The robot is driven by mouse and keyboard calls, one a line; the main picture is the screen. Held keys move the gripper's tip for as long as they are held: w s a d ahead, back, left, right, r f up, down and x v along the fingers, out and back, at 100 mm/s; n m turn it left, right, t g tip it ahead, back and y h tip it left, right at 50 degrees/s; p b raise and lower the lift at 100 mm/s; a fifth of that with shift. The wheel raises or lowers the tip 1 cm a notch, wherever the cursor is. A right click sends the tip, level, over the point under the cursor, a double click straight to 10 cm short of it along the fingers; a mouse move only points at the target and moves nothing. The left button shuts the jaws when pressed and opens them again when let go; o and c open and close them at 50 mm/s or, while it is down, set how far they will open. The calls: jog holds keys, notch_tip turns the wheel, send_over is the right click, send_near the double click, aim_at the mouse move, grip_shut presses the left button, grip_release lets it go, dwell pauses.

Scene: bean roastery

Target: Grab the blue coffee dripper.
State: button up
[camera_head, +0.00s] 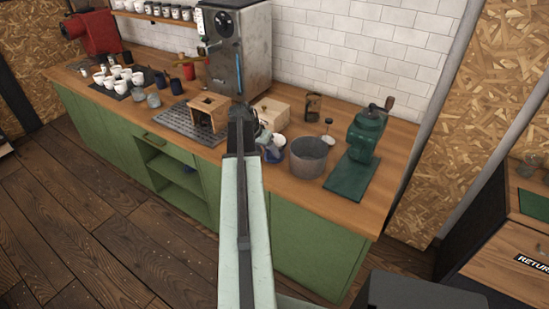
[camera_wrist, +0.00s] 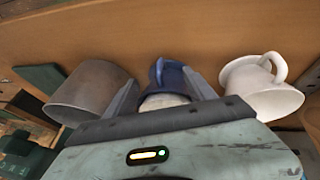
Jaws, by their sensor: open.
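The blue coffee dripper (camera_wrist: 168,76) shows in the wrist view, between the two fingers of my gripper (camera_wrist: 160,78). A pale round shape (camera_wrist: 164,101) shows just below the blue part; I cannot tell whether it belongs to the dripper. My gripper is open, with one finger on each side of the blue part. I cannot tell whether either finger touches it. In the head view my arm covers most of this spot, and only a little dark blue (camera_head: 268,156) shows beside it on the counter.
A white handled vessel (camera_wrist: 262,90) stands close at right in the wrist view. A grey metal pot (camera_head: 309,157) and a green hand grinder (camera_head: 364,136) stand right of my arm. A wooden stand (camera_head: 208,112) is left of it. Bare counter (camera_head: 340,212) runs along the front right.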

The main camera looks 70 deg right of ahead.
jog(key=shift+s+d+f, duration=0.1)
jog(key=shift+d+f, duration=0.1)
jog(key=shift+f, duration=0.5)
jog(key=shift+r, duration=0.2)
grip_shut()
jog(key=shift+a, duration=0.1)
dwell(0.5)
